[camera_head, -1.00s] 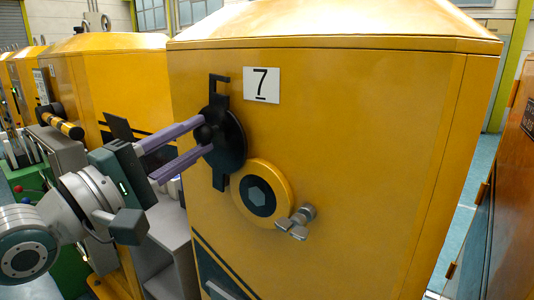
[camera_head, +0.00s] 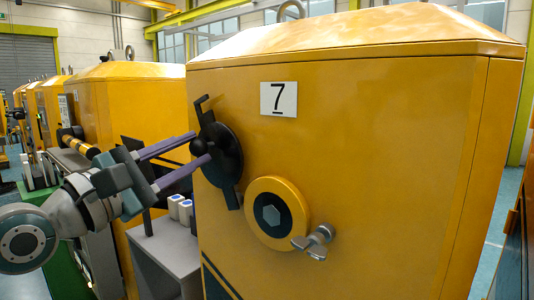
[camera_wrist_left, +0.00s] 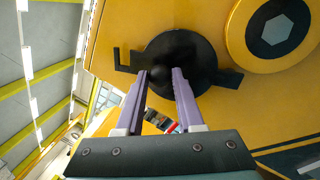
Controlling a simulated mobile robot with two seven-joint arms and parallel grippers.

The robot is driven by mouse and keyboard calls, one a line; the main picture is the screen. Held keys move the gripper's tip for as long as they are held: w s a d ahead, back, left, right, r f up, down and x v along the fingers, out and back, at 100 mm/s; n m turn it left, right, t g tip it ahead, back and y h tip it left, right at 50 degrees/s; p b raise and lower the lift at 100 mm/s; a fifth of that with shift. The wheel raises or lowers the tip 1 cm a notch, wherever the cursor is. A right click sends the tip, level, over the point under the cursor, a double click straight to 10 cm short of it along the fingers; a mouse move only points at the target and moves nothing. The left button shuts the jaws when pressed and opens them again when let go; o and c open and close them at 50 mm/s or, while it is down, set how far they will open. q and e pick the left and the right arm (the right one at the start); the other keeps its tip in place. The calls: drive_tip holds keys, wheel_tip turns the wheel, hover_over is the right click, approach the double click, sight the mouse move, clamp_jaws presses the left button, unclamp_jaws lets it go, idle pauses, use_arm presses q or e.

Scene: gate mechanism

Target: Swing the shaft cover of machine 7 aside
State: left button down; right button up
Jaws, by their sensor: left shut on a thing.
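Machine 7 (camera_head: 390,150) is a yellow cabinet with a number plate "7" (camera_head: 279,99). Its black round shaft cover (camera_head: 226,158), with arms at its top and bottom, lies up and left of the yellow ring (camera_head: 292,235) around the hexagonal shaft end (camera_head: 271,215). The shaft end is uncovered. The cover also shows in the wrist view (camera_wrist_left: 206,55), beside the ring (camera_wrist_left: 245,60). My left gripper (camera_head: 202,150) reaches in from the left, its purple fingers shut on the cover's dark round knob (camera_head: 198,147). My right gripper is not in view.
A wing-shaped metal clamp (camera_head: 315,242) sits at the ring's lower right. Grey steps or boxes (camera_head: 165,258) stand left of the machine below my arm. More yellow machines (camera_head: 125,95) line the left.

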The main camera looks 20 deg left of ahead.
use_arm(q)
drive_tip(key=shift+a, duration=0.1)
drive_tip(key=c, duration=0.8)
unclamp_jaws()
drive_tip(key=v, duration=1)
drive_tip(key=shift+b, duration=0.35)
